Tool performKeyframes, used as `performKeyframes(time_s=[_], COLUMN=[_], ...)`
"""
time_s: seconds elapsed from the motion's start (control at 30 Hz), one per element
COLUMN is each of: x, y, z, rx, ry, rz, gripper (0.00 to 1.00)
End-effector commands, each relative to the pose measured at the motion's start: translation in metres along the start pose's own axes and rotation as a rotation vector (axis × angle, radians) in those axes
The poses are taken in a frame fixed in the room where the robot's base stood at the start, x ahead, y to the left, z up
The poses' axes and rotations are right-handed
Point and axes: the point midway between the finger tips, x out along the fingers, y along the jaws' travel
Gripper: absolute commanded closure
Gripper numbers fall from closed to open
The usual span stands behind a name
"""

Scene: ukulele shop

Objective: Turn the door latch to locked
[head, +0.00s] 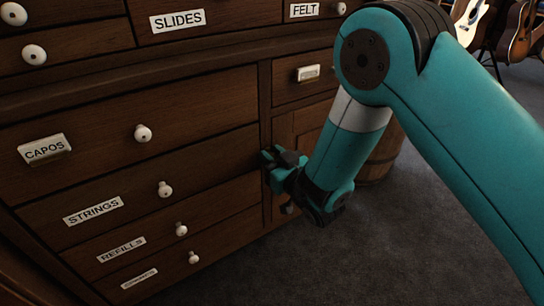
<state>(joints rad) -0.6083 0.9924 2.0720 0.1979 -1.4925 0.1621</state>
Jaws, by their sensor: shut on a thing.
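The small wooden cabinet door (306,119) is at the right of the dark wooden drawer cabinet, below a small drawer. My gripper (270,163) is at the left edge of this door, with its fingers against the front. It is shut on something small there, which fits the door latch. The latch itself is hidden by the fingers, so I cannot tell which way it is turned. My teal arm covers much of the door's right side.
Drawers with white knobs and labels, such as CAPOS (45,149) and STRINGS (93,211), fill the left. A wooden barrel (381,160) stands behind my arm. Guitars (472,20) stand at the top right. The grey carpet (400,250) in front is clear.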

Motion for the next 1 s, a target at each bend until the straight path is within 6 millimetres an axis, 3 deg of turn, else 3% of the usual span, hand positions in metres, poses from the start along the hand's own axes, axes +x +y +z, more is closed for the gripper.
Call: performKeyframes(time_s=[0.27,1.0], x=[0.0003,0.0003], y=[-0.0003,-0.0023], z=[0.0019,0.0030], rx=[-0.167,-0.865], ry=[0.000,0.000], rz=[0.001,0.000], gripper=[0.97,0.97])
